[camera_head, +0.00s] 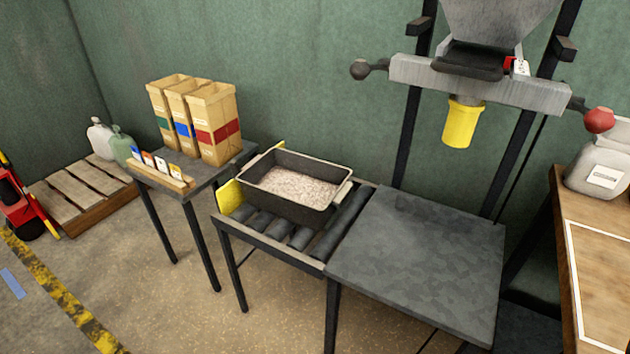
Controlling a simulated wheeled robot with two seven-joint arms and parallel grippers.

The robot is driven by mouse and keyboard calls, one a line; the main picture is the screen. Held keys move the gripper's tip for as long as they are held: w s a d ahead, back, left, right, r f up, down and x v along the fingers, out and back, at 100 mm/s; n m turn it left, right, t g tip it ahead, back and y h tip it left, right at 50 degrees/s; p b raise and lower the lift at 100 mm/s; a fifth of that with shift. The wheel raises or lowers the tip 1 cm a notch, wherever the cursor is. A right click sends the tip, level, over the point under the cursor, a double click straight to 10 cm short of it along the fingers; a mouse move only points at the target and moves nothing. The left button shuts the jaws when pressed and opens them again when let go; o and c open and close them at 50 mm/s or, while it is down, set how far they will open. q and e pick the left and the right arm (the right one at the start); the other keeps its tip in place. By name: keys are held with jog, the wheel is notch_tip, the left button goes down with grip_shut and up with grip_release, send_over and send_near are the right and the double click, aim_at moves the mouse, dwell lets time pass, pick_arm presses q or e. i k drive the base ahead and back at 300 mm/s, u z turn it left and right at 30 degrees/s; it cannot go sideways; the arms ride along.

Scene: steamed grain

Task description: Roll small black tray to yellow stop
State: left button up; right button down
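The small black tray (323,214) sits on the roller conveyor and holds pale, speckled grain. It has light handles on its left and right ends. The yellow stop (230,197) stands at the left end of the rollers (306,238). The tray's left end is close to the stop; I cannot tell whether they touch. Another bit of yellow shows behind the tray's far left corner. Neither of my grippers is in view.
A grey tabletop (420,262) adjoins the rollers on the right and is clear. A hopper with a yellow spout (462,122) hangs above it. A small table (196,183) with several paper bags stands left. A wooden bench (565,255) is at far right.

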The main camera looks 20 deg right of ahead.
aim_at(305, 191)
jog(key=z, duration=0.05)
jog(key=k, duration=0.75)
jog(key=u, duration=0.95)
jog(key=i, duration=1.55)
jog(key=z, duration=0.85)
jog(key=i, duration=0.9)
jog(key=z, duration=0.9)
